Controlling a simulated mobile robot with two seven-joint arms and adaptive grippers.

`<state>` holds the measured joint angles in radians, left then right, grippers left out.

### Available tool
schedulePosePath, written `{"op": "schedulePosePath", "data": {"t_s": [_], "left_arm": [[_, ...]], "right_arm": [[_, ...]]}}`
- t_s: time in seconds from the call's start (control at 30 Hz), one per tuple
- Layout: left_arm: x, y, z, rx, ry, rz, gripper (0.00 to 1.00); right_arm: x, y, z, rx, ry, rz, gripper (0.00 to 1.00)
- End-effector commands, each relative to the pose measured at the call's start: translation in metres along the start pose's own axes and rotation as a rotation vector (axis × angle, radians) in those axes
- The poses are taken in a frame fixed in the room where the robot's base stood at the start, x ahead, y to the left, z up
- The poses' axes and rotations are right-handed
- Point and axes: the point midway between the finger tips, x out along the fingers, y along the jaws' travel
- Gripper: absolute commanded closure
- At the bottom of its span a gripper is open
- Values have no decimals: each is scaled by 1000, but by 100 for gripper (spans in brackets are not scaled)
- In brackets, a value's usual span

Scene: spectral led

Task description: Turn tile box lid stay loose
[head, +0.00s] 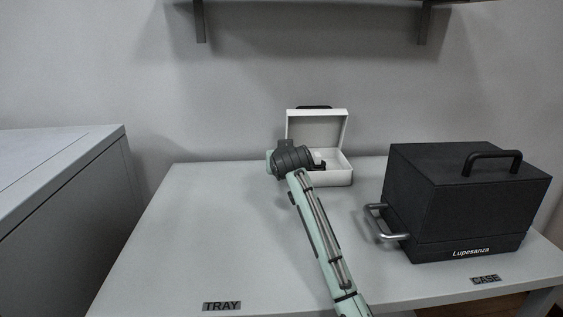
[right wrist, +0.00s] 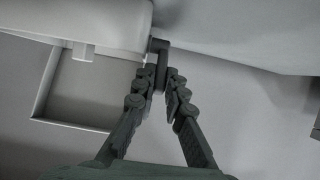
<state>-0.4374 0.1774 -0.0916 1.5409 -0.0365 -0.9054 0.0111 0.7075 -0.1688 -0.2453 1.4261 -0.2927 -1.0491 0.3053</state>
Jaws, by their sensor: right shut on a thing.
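The white tile box (head: 338,179) stands at the back of the table with its lid (head: 318,128) raised and leaning back. My right arm reaches over the table to the box's left side. My right gripper (right wrist: 158,88) is shut on a small dark knob (right wrist: 158,46) at the edge of the box, seen in the right wrist view. The box's open inside (right wrist: 95,92) shows to the left of the fingers there. In the head view my wrist hides the box's left side and most of the fingers. I cannot make out the stay's full shape. My left gripper is out of view.
A black case (head: 455,205) with a silver side handle (head: 388,222) and a black top handle stands at the right. A TRAY label (head: 221,306) and a CASE label (head: 486,280) lie at the front. The table's left part is clear. A shelf hangs above.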

Motion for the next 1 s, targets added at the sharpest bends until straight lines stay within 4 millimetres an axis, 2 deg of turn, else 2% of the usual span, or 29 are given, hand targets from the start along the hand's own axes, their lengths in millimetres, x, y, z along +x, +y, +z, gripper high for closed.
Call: {"op": "schedulePosePath", "data": {"t_s": [0.6,1.0], "left_arm": [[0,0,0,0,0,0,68],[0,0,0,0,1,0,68]], "right_arm": [[14,0,-22,0,-417,-1,100],[21,0,-25,0,-565,-1,100]]}}
